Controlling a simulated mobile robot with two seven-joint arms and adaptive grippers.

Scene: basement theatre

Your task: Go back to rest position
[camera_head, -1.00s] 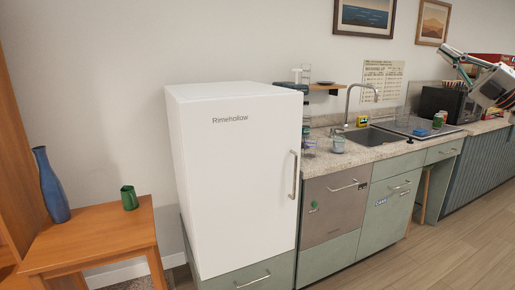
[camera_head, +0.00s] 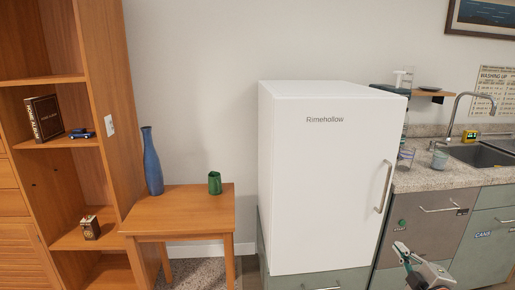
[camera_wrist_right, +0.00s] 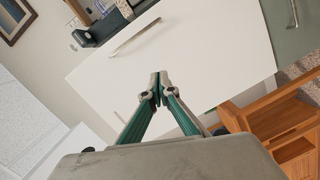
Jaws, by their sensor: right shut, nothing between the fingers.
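My right gripper (camera_head: 405,252) shows at the bottom right of the head view, in front of the grey-green counter front and right of the fridge. In the right wrist view its green fingers (camera_wrist_right: 158,90) meet at the tips, shut and empty. Behind them in that view is the white fridge door with its handle (camera_wrist_right: 135,37). The gripper appears apart from the door. My left gripper is not in view.
The closed white fridge (camera_head: 322,180) stands mid-view. Left of it, a wooden side table (camera_head: 185,215) holds a blue vase (camera_head: 152,162) and a green cup (camera_head: 214,182). A wooden shelf (camera_head: 62,142) is at far left. The counter (camera_head: 445,179) with sink is right.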

